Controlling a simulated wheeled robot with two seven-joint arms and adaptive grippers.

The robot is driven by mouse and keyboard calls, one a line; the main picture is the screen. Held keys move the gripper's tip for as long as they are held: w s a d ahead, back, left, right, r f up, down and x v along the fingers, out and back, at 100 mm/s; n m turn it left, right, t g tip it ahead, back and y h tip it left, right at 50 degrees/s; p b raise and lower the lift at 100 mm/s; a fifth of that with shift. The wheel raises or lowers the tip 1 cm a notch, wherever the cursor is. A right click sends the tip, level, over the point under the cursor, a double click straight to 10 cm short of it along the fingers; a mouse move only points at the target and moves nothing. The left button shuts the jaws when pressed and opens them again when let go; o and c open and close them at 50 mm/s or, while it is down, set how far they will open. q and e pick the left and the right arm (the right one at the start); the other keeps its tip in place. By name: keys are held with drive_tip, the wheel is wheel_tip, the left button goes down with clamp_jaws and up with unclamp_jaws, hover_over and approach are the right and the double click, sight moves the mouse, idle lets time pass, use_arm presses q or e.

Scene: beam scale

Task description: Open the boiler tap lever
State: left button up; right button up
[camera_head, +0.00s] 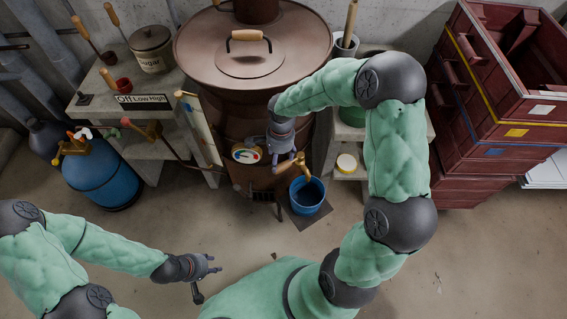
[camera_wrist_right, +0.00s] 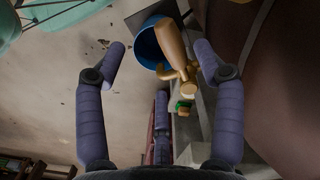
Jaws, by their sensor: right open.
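The brown boiler (camera_head: 228,130) stands at the back middle in the head view. Its brass tap (camera_head: 304,172) with a wooden lever (camera_head: 284,167) sticks out low on its front, above a blue bucket (camera_head: 307,190). My right gripper (camera_head: 281,155) is open just above the lever. In the right wrist view, the lever (camera_wrist_right: 170,40) and tap (camera_wrist_right: 183,73) show between the spread fingers of my right gripper (camera_wrist_right: 158,47), nearer the right finger. Contact cannot be told. My left gripper (camera_head: 208,280) is open and empty over the floor at lower left.
A round gauge (camera_head: 246,153) sits left of the tap. A blue gas cylinder (camera_head: 103,175) and a stone bench with a sugar pot (camera_head: 151,48) stand at left. Red crates (camera_head: 490,100) are stacked at right.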

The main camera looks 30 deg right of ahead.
sight(284, 165)
drive_tip(key=shift+m+h, duration=0.3)
drive_tip(key=shift+m, duration=0.5)
drive_tip(key=f+b, duration=0.1)
drive_tip(key=f, duration=0.1)
drive_tip(key=d+f+b, duration=0.1)
drive_tip(key=f, duration=0.2)
drive_tip(key=d+f+b, duration=0.1)
drive_tip(key=f+b, duration=0.1)
drive_tip(key=f, duration=0.1)
drive_tip(key=shift+w+d, duration=0.15)
drive_tip(key=shift+w, duration=0.05)
clamp_jaws()
